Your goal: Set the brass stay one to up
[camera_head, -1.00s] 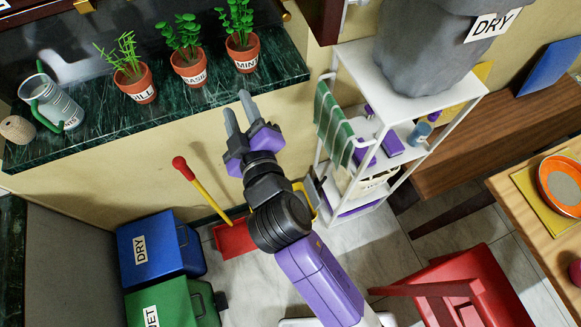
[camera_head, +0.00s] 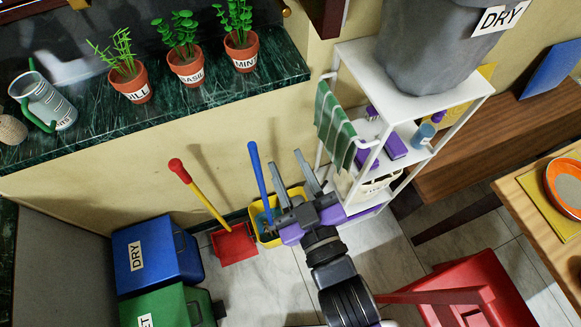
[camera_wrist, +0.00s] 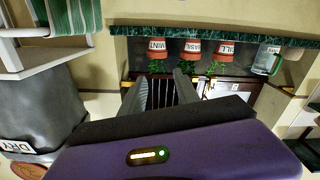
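My gripper (camera_head: 291,177) is in the lower middle of the head view, its two grey fingers apart and nothing between them. It is in front of the wall, by the yellow bucket and left of the white shelf. In the wrist view its fingers (camera_wrist: 160,88) also stand apart, pointing toward the window area beyond the sill. Small brass-coloured fittings (camera_head: 79,4) show at the top edge of the head view, cut off by the frame. I cannot tell whether one of them is brass stay one. My gripper is well apart from them.
A dark green marble sill (camera_head: 200,100) holds pots of dill (camera_head: 131,83), basil (camera_head: 186,67) and mint (camera_head: 241,52), and a watering can (camera_head: 50,104). A white shelf (camera_head: 455,95) bears a grey bin (camera_head: 415,50). A yellow bucket (camera_head: 262,232) stands below.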

